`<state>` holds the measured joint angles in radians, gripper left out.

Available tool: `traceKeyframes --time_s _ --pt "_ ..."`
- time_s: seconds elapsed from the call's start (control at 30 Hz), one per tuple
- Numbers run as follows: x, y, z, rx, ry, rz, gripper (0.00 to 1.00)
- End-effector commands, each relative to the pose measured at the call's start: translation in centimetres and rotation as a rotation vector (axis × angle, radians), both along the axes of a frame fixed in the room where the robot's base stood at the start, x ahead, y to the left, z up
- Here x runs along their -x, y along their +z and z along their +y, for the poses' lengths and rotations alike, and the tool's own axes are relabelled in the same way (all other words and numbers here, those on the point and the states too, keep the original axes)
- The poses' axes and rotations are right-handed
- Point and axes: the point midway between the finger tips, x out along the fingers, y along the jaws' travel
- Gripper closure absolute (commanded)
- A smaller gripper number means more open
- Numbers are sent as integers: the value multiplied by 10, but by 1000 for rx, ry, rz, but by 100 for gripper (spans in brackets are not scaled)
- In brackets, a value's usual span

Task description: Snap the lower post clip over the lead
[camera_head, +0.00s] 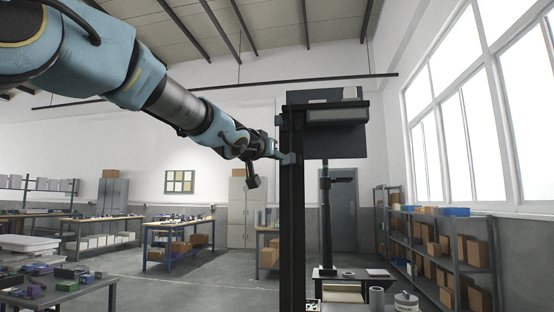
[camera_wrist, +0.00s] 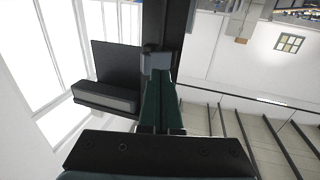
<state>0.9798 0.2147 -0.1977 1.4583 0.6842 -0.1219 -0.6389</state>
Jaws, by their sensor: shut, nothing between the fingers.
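A dark upright post (camera_head: 291,220) stands in the middle of the head view. A small grey-blue clip (camera_head: 289,159) sits on its upper part, and I take it for the lower post clip. The clip also shows in the wrist view (camera_wrist: 156,62) as a grey block on the dark post (camera_wrist: 168,22). My gripper (camera_head: 280,155) reaches the post from the left at the clip's height. In the wrist view its two dark green fingers (camera_wrist: 160,78) are together and empty, tips at or against the clip. I cannot make out the lead, or whether the clip is snapped.
A dark shelf with a grey box (camera_head: 336,116) and a dark panel (camera_head: 340,142) is at the post's top, just above my gripper. A second thinner column (camera_head: 326,220) stands behind. Workbenches (camera_head: 180,225) and shelving (camera_head: 440,250) stand farther off. The air left of the post below my arm is clear.

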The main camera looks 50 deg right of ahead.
Motion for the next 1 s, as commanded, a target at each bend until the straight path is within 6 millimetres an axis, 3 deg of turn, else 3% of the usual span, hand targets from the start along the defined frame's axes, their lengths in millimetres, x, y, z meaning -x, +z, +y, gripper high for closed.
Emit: traceKeyframes --time_s 0.43,1.0 --pt "2 -1 -1 1 0 -1 100" --pt "25 0 -15 0 0 -1 100"
